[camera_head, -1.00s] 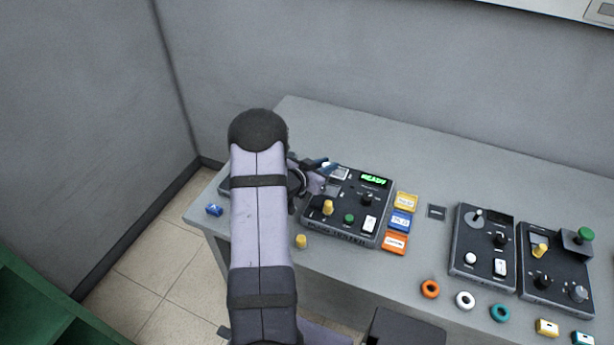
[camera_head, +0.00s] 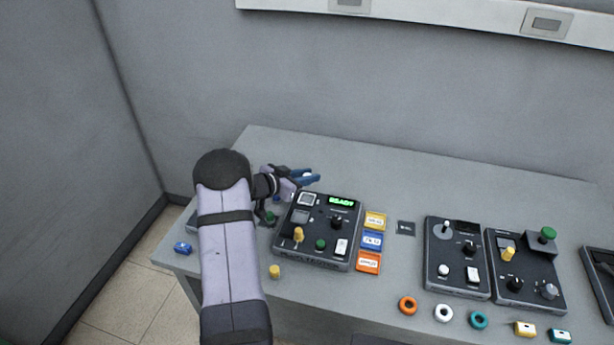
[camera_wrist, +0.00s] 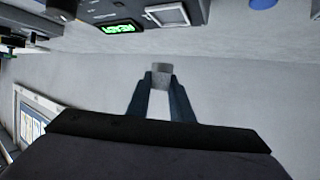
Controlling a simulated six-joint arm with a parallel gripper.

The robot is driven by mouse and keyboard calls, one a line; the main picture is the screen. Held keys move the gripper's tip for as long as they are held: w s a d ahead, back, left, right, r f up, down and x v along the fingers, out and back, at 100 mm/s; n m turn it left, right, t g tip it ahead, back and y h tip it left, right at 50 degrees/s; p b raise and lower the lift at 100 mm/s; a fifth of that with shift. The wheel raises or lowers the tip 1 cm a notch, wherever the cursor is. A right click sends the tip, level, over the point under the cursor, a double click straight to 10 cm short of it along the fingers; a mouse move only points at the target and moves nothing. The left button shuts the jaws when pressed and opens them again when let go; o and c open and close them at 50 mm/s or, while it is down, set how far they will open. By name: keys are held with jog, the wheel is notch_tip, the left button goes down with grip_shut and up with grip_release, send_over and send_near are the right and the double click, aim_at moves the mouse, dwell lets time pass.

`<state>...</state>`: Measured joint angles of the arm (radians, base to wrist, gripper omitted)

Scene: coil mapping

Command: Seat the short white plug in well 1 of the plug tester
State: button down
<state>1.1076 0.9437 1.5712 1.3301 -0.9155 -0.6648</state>
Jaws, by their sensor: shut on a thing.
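My gripper (camera_head: 308,178) is beyond the back edge of a dark panel with a green READY display (camera_head: 320,230). In the wrist view, the two blue fingers (camera_wrist: 161,82) are shut on a short light grey-white piece (camera_wrist: 161,72), which looks like the short white plug. It sticks out a little past the fingertips. In the head view the piece is too small to make out.
Yellow, blue and orange tags (camera_head: 372,241) lie right of the READY panel. Two more dark control panels (camera_head: 457,257) (camera_head: 525,270) stand further right, with coloured rings (camera_head: 443,313) in front. A yellow piece (camera_head: 274,271) and a blue block (camera_head: 183,248) lie near the front edge. The table's back is clear.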

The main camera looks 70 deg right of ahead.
jog(key=b, duration=0.4)
send_over(307, 199)
jog(key=shift+s+f, duration=0.1)
jog(key=shift+f, duration=2.35)
jog(key=shift+f+b, duration=0.3)
jog(key=shift+f, duration=0.05)
jog(key=shift+f, duration=0.5)
dwell(0.4)
jog(key=c, duration=1)
grip_release()
jog(key=shift+r+p, duration=3.3)
jog(key=shift+r, duration=0.25)
